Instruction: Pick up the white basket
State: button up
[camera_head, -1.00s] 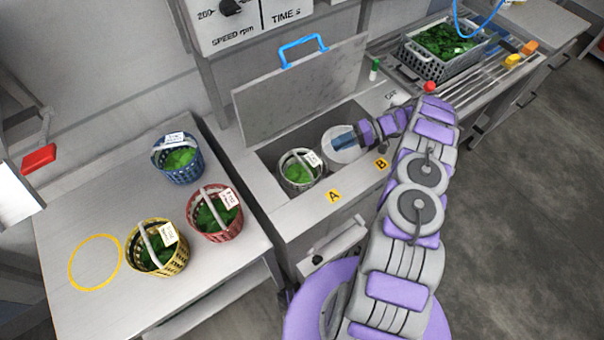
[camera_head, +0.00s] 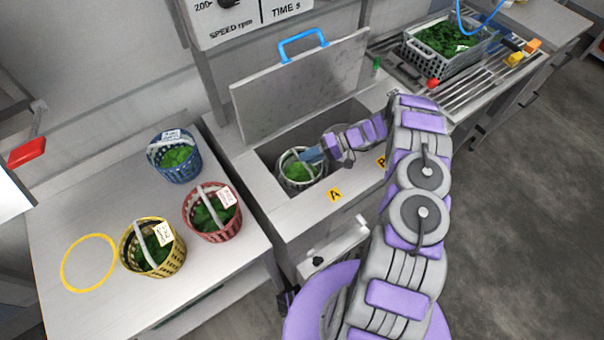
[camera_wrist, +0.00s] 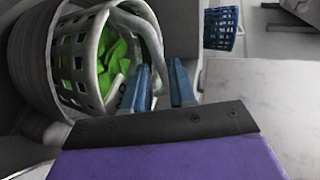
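The white basket (camera_head: 293,178) holds green leaves and stands in the well marked A, under the raised lid. Its rim and slotted side also show large in the wrist view (camera_wrist: 78,62), with its pale handle (camera_wrist: 146,38) arching over on the right. My gripper (camera_head: 311,155) is at the basket's right side in the head view. In the wrist view my gripper (camera_wrist: 158,80) has its two blue fingers apart, with the lower part of the handle close to or between them. I cannot tell whether they touch it.
Blue (camera_head: 174,158), red (camera_head: 212,212) and yellow (camera_head: 153,247) baskets stand on the left table, beside an empty yellow ring (camera_head: 89,263). The raised lid (camera_head: 300,85) rises behind the well. A grey crate (camera_head: 440,62) of greens sits at the back right.

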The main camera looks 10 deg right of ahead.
jog(key=shift+a+f, duration=0.2)
jog(key=shift+a, duration=0.35)
jog(key=shift+c, duration=0.2)
grip_shut()
jog(key=shift+s+f, duration=0.1)
dwell(0.7)
